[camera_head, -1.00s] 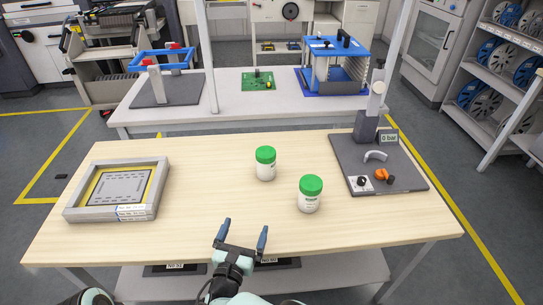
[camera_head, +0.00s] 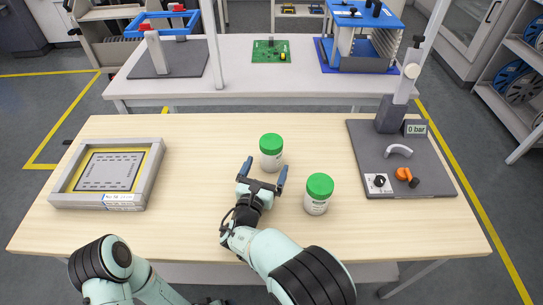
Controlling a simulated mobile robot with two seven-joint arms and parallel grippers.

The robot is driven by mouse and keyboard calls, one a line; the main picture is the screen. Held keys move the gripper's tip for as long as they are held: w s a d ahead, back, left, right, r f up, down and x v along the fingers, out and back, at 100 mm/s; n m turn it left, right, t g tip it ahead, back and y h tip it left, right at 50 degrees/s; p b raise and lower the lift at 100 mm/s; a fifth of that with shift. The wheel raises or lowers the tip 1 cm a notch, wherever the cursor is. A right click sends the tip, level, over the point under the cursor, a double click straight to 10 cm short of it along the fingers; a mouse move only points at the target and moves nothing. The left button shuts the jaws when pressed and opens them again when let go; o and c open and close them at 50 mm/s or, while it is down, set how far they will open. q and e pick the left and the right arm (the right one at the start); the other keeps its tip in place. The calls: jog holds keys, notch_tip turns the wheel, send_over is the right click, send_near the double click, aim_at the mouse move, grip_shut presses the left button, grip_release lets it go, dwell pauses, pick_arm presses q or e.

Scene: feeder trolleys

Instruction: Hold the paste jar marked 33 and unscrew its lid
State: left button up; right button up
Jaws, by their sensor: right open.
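Two white jars with green lids stand upright on the wooden table. The farther jar (camera_head: 271,153) is near the middle of the table, and the nearer jar (camera_head: 317,194) is to its right. The labels are too small to read, so I cannot tell which one is marked 33. My right gripper (camera_head: 265,172) is open, its two blue-grey fingers spread and pointing at the farther jar from just in front of it. No jar is held. My left arm shows at the lower left, but its gripper is not clearly in view.
A framed stencil (camera_head: 107,174) lies at the table's left. A grey station board (camera_head: 400,165) with a knob, a handle and a "0 bar" display is at the right. A second table (camera_head: 245,85) stands behind. The wood between stencil and jars is clear.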

aim_at(271, 151)
jog(key=shift+x, duration=0.8)
jog(key=shift+w+d, duration=0.1)
jog(key=shift+w, duration=0.25)
jog(key=b+x, duration=0.1)
jog(key=x, duration=0.3)
jog(key=shift+w+r+b, duration=0.25)
jog(key=shift+w+b, duration=0.1)
pick_arm(q)
jog(key=s+f, duration=0.2)
jog(key=f, duration=0.1)
jog(key=shift+a+g, duration=0.35)
jog(key=shift+g, duration=0.05)
pick_arm(e)
jog(key=shift+r, duration=0.1)
jog(key=c, duration=1.3)
